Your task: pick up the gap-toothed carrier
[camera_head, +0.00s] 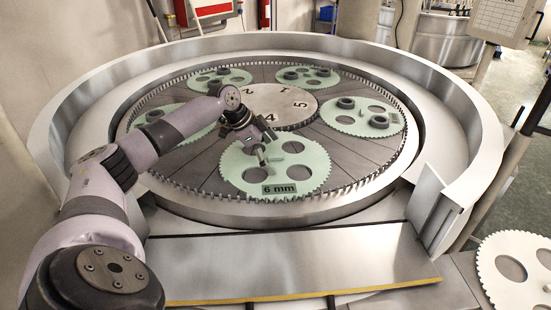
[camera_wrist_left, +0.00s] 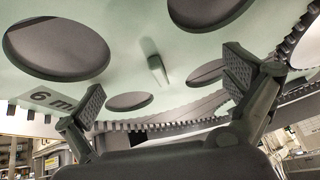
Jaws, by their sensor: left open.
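The front carrier (camera_head: 235,170) is a pale green toothed disc with several round holes and a "6 mm" label, lying on the dark plate. My left gripper (camera_head: 262,146) is open above it, near its middle. In the left wrist view, the carrier (camera_wrist_left: 120,80) fills the upper part, and a small upright peg (camera_wrist_left: 158,70) stands between the spread fingers of the left gripper (camera_wrist_left: 163,90), apart from both. I cannot make out a gap in this carrier's teeth; the arm covers part of it. My right gripper is not in view.
More green carriers lie around the numbered hub (camera_head: 285,105), some bearing dark rings (camera_head: 346,103). A toothed ring and a high metal rim (camera_head: 90,95) surround them. A pale toothed disc (camera_head: 512,290) lies at the lower right. The front metal ledge (camera_head: 300,262) is clear.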

